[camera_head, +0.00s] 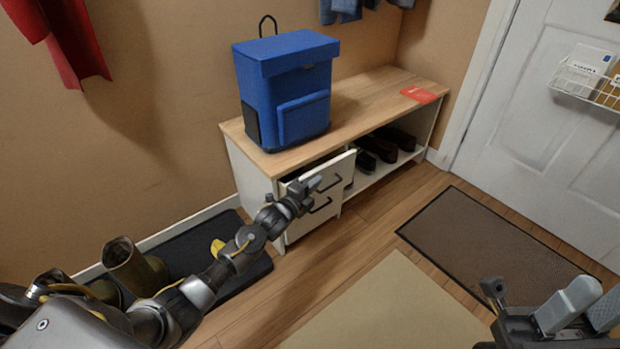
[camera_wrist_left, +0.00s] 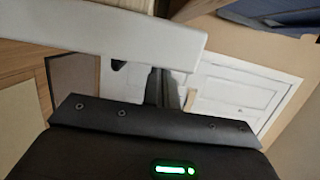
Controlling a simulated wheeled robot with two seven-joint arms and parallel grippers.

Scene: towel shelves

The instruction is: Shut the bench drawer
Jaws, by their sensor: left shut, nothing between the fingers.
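The bench (camera_head: 350,108) has two white drawers at its left end. The upper drawer (camera_head: 340,172) stands pulled out, with a dark gap behind its front and a black bar handle on it. The lower drawer (camera_head: 315,222) looks closed. My left gripper (camera_head: 308,186) is shut and empty, right at the upper drawer's front near the handle; I cannot tell whether it touches. In the left wrist view a white panel, apparently the drawer front (camera_wrist_left: 110,35), crosses above the dark fingers (camera_wrist_left: 160,88) and partly hides them. My right gripper (camera_head: 565,308) is at the lower right, away from the bench.
A blue backpack (camera_head: 290,90) and a red card (camera_head: 418,95) lie on the bench top. Dark shoes (camera_head: 380,148) sit in the open shelf right of the drawers. Boots (camera_head: 132,265) stand on a dark mat at left.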

